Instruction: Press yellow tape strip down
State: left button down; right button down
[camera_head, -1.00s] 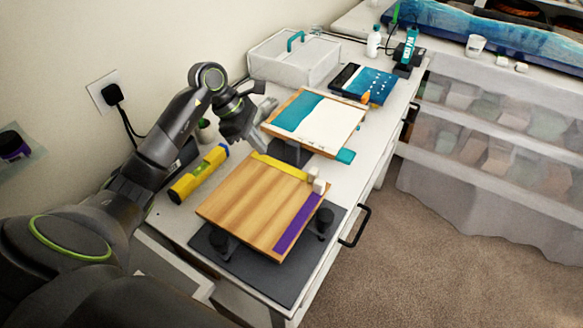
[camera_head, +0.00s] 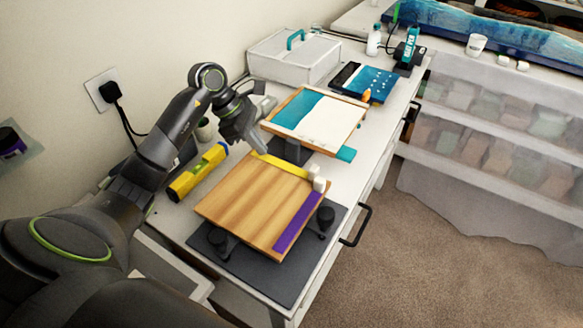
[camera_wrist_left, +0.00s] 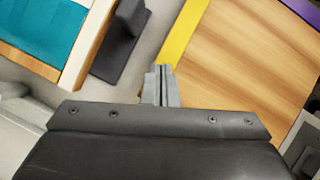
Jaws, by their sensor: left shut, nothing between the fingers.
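A yellow tape strip (camera_head: 290,168) lies along the far edge of the wooden board (camera_head: 245,205). The strip also shows in the left wrist view (camera_wrist_left: 184,32), along the board's edge. My left gripper (camera_head: 265,148) is shut and empty, with its fingertips at the strip's left end. In the left wrist view the closed fingertips (camera_wrist_left: 159,70) appear at the near end of the strip; I cannot tell whether they touch it. A purple strip (camera_head: 297,224) lies along the board's right edge. My right gripper is not in view.
The board stands on dark supports over a grey mat (camera_head: 265,275). A yellow level (camera_head: 198,173) lies to its left. A teal-and-white framed panel (camera_head: 325,125) stands just behind.

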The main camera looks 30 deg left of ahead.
aim_at(281, 163)
pick_arm(q)
jog(key=shift+f, duration=0.2)
jog(key=shift+d, duration=0.1)
jog(key=shift+s+d+f+b, duration=0.15)
jog(key=shift+d+b, duration=0.25)
jog(key=shift+d, duration=0.25)
jog(key=shift+s+d+f+b, duration=0.1)
jog(key=shift+d+b, duration=0.3)
jog(key=shift+d, duration=0.25)
jog(key=shift+d+r, duration=0.15)
jog(key=shift+d, duration=0.75)
